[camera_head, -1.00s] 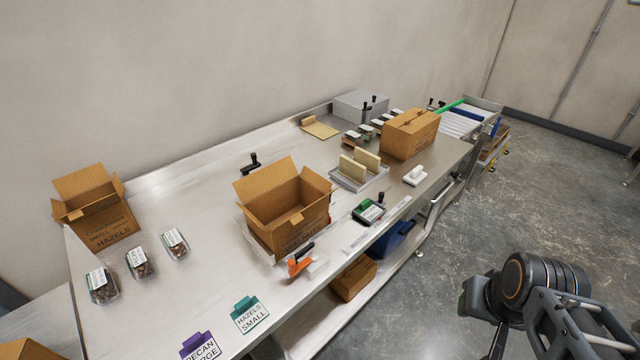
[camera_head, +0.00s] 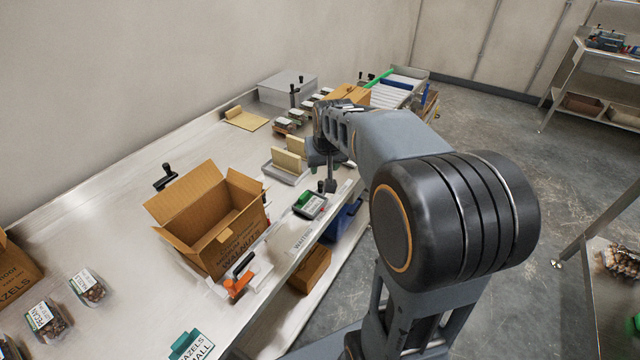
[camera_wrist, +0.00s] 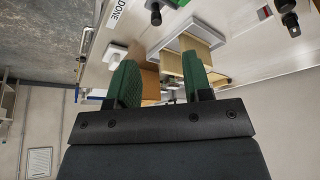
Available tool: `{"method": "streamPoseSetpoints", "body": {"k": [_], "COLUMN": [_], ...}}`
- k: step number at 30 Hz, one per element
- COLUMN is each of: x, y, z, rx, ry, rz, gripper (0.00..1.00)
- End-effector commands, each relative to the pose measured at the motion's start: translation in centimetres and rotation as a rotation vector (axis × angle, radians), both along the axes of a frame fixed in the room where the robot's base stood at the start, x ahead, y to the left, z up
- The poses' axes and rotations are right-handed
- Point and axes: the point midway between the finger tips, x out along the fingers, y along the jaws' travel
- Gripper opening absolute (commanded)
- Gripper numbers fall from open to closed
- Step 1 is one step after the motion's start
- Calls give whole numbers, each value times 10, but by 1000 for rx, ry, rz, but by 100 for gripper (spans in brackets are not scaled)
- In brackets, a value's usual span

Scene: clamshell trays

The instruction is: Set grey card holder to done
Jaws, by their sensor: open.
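A dark grey holder-like piece (camera_head: 310,204) with a green part and a pale face lies near the front edge of the table in the head view. I take it for the grey card holder but cannot be certain. A pale plate marked WAITING (camera_head: 300,243) is in front of it. A DONE plate (camera_wrist: 118,14) shows at the top of the wrist view. My gripper (camera_wrist: 158,58) is open and empty, its green fingers apart. In the head view my arm reaches over the table's front edge, beyond the dark grey piece, and hides part of the table there.
A grey tray (camera_head: 281,174) with upright tan pieces is left of my gripper. A closed carton (camera_head: 349,94) is partly behind my arm. A white piece (camera_wrist: 115,52) is near the DONE plate.

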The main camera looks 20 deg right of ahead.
Motion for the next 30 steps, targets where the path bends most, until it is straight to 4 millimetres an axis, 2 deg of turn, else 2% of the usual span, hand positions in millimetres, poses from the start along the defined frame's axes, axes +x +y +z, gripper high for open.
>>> {"method": "streamPoseSetpoints", "body": {"k": [3,8,21,30], "x": [16,27,57,68], "y": [-10,-16,-24,-26], "z": [-8,-27,-102,-128], "rx": [-1,-2,-2,-2], "ry": [-4,-4,-5,-7], "rz": [-12,-19,-22,-22], "gripper": [46,46,46,46]}}
